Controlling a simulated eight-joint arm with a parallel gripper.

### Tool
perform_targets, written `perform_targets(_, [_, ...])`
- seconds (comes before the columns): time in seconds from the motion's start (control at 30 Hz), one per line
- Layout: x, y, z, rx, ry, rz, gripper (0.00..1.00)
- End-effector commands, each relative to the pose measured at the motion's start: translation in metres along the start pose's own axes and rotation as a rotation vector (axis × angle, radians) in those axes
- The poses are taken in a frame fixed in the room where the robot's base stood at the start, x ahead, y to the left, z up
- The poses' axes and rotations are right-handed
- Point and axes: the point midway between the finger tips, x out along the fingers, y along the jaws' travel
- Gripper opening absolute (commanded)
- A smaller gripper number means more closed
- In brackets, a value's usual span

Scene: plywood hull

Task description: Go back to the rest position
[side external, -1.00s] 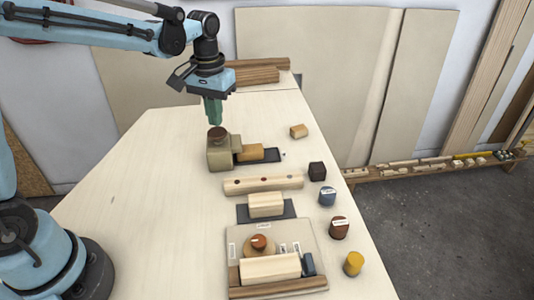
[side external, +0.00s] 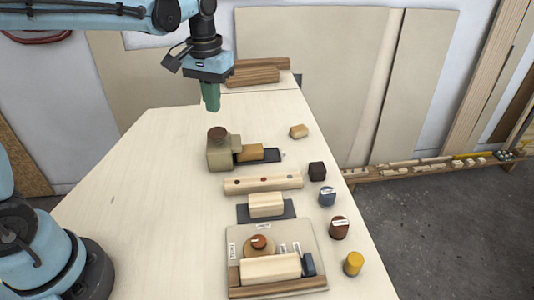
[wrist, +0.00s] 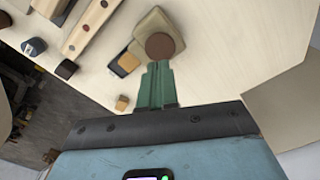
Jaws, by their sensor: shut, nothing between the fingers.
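My gripper (side external: 211,108) is in the air above the far part of the plywood table (side external: 130,185). Its green fingers are together and hold nothing. Below it stands a beige block with a brown round top (side external: 217,133), apart from the fingertips. In the wrist view the green fingers (wrist: 157,68) are together, and the brown round top (wrist: 160,46) shows just beyond their tips.
A yellow block on a dark plate (side external: 250,152) lies beside the beige block. A wooden bar (side external: 263,184), a block on a dark pad (side external: 266,205) and a loaded tray (side external: 236,232) lie nearer. Several small pieces line the right edge. The table's left is clear.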

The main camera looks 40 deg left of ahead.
Motion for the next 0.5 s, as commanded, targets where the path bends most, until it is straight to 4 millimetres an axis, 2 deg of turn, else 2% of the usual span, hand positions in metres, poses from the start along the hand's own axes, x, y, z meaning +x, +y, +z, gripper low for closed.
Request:
perform_targets(0.17, [-0.008, -0.001, 0.017, 0.029, 0.067, 0.014, 0.0])
perform_targets(0.5, [-0.015, -0.007, 0.071, 0.135, 0.316, 0.055, 0.0])
